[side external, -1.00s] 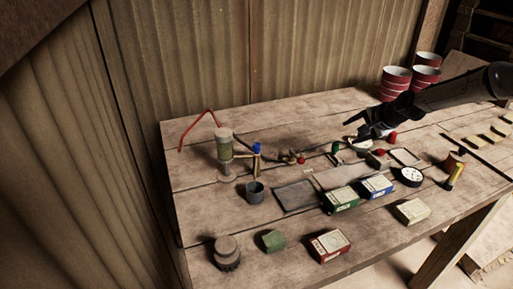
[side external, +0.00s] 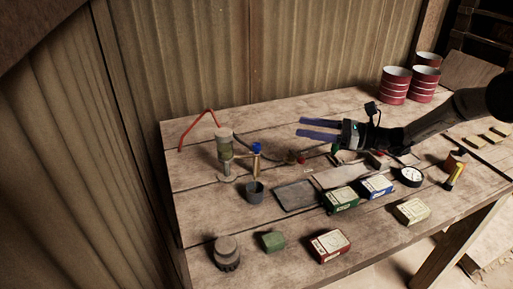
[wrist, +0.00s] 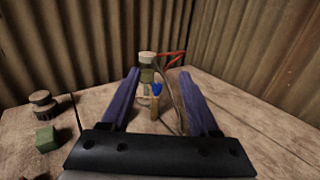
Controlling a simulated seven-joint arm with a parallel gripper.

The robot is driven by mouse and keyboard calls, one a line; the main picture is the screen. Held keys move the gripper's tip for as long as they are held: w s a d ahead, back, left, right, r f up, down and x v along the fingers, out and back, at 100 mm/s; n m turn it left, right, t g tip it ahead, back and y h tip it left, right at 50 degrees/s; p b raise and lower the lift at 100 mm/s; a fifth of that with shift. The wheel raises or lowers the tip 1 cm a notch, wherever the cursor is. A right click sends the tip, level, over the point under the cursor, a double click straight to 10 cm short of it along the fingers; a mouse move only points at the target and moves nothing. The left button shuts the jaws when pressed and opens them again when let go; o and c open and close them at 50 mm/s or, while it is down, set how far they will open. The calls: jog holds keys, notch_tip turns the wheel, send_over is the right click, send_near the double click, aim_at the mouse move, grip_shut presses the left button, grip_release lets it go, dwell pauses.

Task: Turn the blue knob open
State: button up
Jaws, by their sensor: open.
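The blue knob (side external: 256,147) sits on top of a brass upright next to a cylinder with a greenish body (side external: 225,148). In the wrist view the blue knob (wrist: 157,89) shows ahead of and between my fingers, with the cylinder (wrist: 147,72) just behind it. My gripper (side external: 300,128) has two blue fingers, open and empty, pointing left toward the knob. In the side external view the fingertips are to the right of the knob and apart from it. In the wrist view the open fingers (wrist: 160,82) frame the knob.
A dark cup (side external: 254,192) stands below the knob. A red bent handle (side external: 199,122) is behind the cylinder. A grey plate (side external: 296,196), a green box (side external: 341,199) and a blue box (side external: 377,186) lie in front. Red cans (side external: 395,85) stand at the back right.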

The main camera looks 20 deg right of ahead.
send_near(257, 148)
jog(key=x, duration=0.7)
jog(key=w+x, duration=0.1)
jog(key=x, duration=0.2)
jog(key=shift+w+d+f, duration=0.1)
jog(key=shift+d+f, duration=0.05)
jog(key=shift+f, duration=0.25)
grip_shut()
